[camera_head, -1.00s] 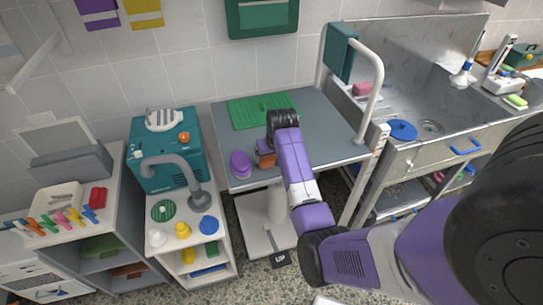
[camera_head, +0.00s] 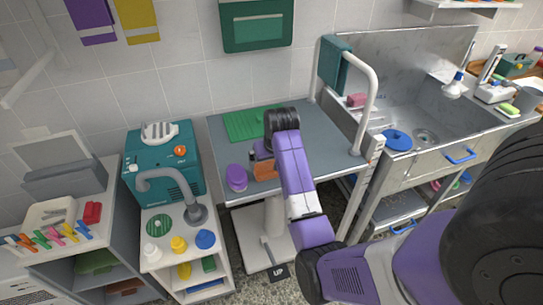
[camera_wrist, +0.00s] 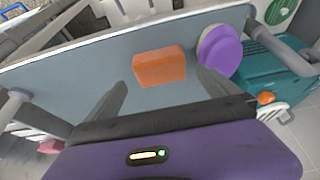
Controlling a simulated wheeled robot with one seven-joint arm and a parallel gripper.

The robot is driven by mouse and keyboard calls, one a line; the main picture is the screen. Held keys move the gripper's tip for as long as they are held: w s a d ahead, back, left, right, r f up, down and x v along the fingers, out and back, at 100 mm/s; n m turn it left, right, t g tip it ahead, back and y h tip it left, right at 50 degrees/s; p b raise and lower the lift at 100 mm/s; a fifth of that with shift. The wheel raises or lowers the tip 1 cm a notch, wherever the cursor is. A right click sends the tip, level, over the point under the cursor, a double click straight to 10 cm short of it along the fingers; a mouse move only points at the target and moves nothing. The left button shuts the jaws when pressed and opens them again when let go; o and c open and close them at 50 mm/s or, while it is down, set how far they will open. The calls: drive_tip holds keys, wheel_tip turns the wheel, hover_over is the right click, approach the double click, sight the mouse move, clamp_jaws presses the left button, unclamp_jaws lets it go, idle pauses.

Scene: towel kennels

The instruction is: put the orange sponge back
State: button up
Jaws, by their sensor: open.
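The orange sponge (camera_head: 265,171) lies near the front edge of the grey table (camera_head: 222,146), just right of a purple round object (camera_head: 237,177). In the wrist view the sponge (camera_wrist: 160,66) is a plain orange block, and the purple round object (camera_wrist: 218,50) sits close beside it. My gripper (camera_wrist: 160,82) is open. Its two dark fingers are on either side of the sponge in the picture, with visible gaps, and nothing is held. In the head view my gripper (camera_head: 258,152) is pointed down just behind the sponge, partly hidden by my wrist.
A teal machine (camera_head: 165,175) stands left.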

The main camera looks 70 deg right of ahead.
drive_tip(key=v, duration=0.6)
drive_tip(key=s+a+f+n+t+h, duration=0.1)
drive_tip(key=s+a+f+n+t, duration=0.15)
drive_tip(key=a+f, duration=0.35)
drive_tip(key=s+a+f+n+t+h, duration=0.1)
drive_tip(key=a+f+n+t, duration=0.15)
drive_tip(key=a, duration=0.55)
drive_tip(key=s+a+r+n+t+y, duration=0.15)
drive_tip(key=s+a, duration=0.25)
drive_tip(key=a, duration=0.4)
drive_tip(key=s+a+r+n+t+y, duration=0.1)
drive_tip(key=s+a+r+n+t, duration=0.2)
drive_tip(key=a, duration=0.5)
drive_tip(key=s+a+r+t+y, duration=0.2)
drive_tip(key=s+a+r+y, duration=0.1)
drive_tip(key=s+a+r, duration=0.5)
drive_tip(key=shift+s+a+r, duration=0.25)
drive_tip(key=shift+s+r, duration=0.15)
drive_tip(key=shift+r, duration=0.5)
drive_tip(key=shift+n, duration=0.25)
